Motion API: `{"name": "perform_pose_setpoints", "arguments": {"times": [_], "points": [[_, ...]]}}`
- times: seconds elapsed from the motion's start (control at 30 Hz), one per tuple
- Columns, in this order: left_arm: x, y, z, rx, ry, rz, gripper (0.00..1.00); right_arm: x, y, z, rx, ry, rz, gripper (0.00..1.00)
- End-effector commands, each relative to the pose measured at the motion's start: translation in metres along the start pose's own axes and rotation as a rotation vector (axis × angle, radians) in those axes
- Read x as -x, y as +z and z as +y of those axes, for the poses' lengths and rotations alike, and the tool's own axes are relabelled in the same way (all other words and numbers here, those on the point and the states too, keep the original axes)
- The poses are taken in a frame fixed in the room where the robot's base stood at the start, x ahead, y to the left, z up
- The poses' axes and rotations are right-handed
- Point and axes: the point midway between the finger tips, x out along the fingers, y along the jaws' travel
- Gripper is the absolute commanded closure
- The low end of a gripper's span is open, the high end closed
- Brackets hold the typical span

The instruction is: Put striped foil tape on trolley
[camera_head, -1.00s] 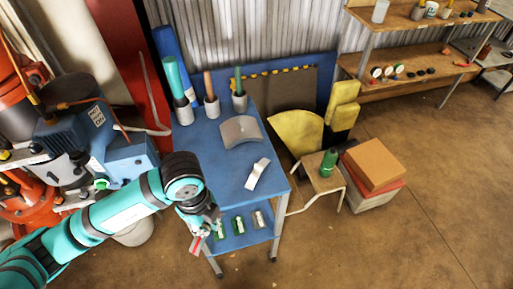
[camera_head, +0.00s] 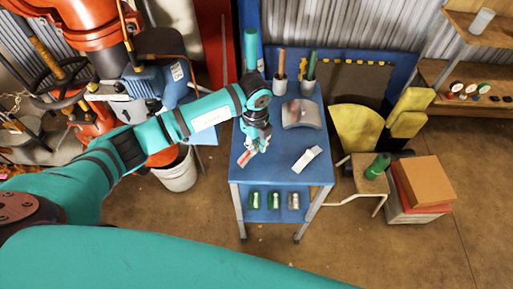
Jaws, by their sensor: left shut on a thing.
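The blue trolley (camera_head: 276,176) stands in the middle of the view, with a flat top and a lower shelf. My left gripper (camera_head: 254,146) points down over the left part of the trolley top. It is shut on a small red and pale piece, which looks like the striped foil tape (camera_head: 245,158). The tape is partly hidden by the fingers, and I cannot tell whether it touches the top. My right gripper is out of view.
On the trolley top are a grey curved plate (camera_head: 301,114), a white piece (camera_head: 306,159) and grey holders with coloured rolls (camera_head: 308,84). Several small items (camera_head: 273,201) sit on the lower shelf. A stool with a green bottle (camera_head: 378,166) stands right. A white bucket (camera_head: 178,174) stands left.

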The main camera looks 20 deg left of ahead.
Motion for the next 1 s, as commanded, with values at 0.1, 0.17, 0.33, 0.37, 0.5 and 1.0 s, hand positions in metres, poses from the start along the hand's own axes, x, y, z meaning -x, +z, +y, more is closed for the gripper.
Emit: {"name": "perform_pose_setpoints", "arguments": {"times": [0.1, 0.17, 0.33, 0.37, 0.5, 1.0], "points": [[-0.012, 0.002, -0.002, 0.002, 0.004, 0.001, 1.00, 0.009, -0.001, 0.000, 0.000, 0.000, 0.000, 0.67], [-0.021, 0.002, -0.002, 0.001, 0.004, 0.002, 1.00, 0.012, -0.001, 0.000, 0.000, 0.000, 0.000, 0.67], [-0.035, 0.003, -0.002, 0.000, 0.000, -0.001, 1.00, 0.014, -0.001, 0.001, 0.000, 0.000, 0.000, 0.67], [-0.035, 0.003, -0.003, 0.000, 0.000, -0.001, 1.00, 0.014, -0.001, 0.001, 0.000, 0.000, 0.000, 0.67], [-0.035, 0.003, -0.002, 0.000, -0.001, -0.001, 1.00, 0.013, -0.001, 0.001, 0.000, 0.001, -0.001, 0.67], [-0.034, 0.003, -0.002, 0.000, -0.001, -0.001, 0.69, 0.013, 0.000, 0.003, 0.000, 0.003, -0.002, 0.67]]}}
